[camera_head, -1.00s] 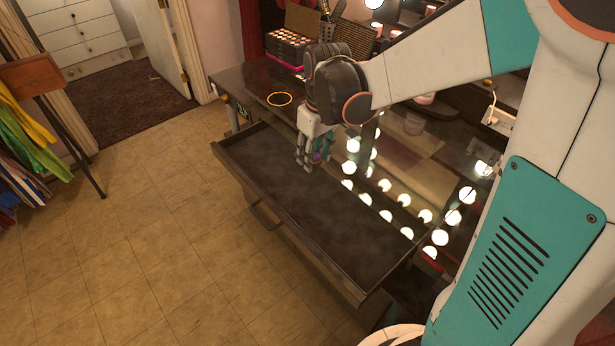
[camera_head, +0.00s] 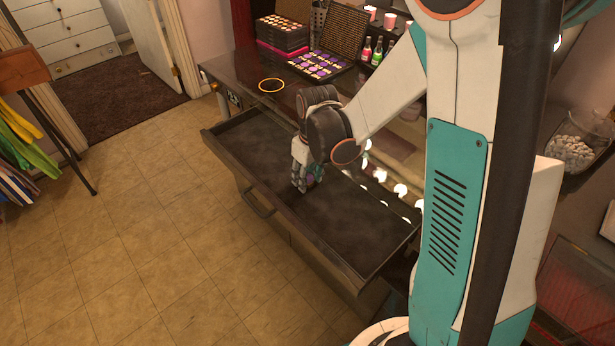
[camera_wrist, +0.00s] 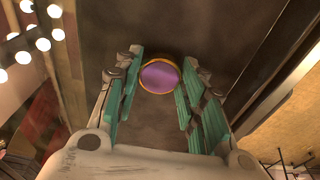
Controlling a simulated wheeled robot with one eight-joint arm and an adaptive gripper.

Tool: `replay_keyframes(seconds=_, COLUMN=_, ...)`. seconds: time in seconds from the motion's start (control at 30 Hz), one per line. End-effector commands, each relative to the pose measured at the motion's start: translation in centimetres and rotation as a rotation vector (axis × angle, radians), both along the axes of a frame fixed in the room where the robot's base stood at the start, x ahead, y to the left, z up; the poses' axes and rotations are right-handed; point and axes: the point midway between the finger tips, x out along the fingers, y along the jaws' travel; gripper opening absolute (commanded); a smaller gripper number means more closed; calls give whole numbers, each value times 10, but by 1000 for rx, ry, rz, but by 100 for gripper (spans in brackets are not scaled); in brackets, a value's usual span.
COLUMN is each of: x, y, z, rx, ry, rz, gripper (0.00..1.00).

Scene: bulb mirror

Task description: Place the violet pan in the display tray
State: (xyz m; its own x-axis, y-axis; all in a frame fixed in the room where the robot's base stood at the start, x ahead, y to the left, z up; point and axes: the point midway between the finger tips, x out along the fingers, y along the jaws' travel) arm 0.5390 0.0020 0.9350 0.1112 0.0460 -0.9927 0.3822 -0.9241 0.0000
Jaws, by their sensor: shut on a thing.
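The violet pan (camera_wrist: 160,77) is a small round violet disc with a gold rim. In the wrist view it sits between the teal fingertips of my gripper (camera_wrist: 158,82). My gripper (camera_head: 303,185) is shut on it, pointing down at the open dark drawer (camera_head: 350,237). A bit of violet shows by the fingertips in the head view. I cannot tell how far the pan is above the drawer floor. No thing is clearly marked as the display tray; a thin orange-gold ring-shaped dish (camera_head: 271,85) lies on the dark tabletop beyond the drawer.
An open palette (camera_head: 319,65) with violet and pale pans and a palette stack (camera_head: 283,33) stand at the back of the table. Bottles (camera_head: 370,50) stand behind. Lit bulbs (camera_wrist: 40,38) show in the wrist view. The tabletop around the ring is clear.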

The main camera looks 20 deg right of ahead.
Motion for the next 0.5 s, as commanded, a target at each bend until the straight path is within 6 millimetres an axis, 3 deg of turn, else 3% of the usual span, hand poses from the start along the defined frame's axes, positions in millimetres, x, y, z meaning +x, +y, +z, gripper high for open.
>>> replay_keyframes(seconds=0.27, x=0, y=0, z=-2, rx=0, ry=0, rz=0, gripper=18)
replay_keyframes(seconds=0.3, x=0, y=0, z=-2, rx=0, ry=0, rz=0, gripper=39)
replay_keyframes(seconds=0.37, x=0, y=0, z=-1, rx=0, ry=0, rz=0, gripper=53)
replay_keyframes(seconds=0.4, x=0, y=0, z=-1, rx=0, ry=0, rz=0, gripper=57)
replay_keyframes(seconds=0.5, x=0, y=0, z=-1, rx=0, ry=0, rz=0, gripper=57)
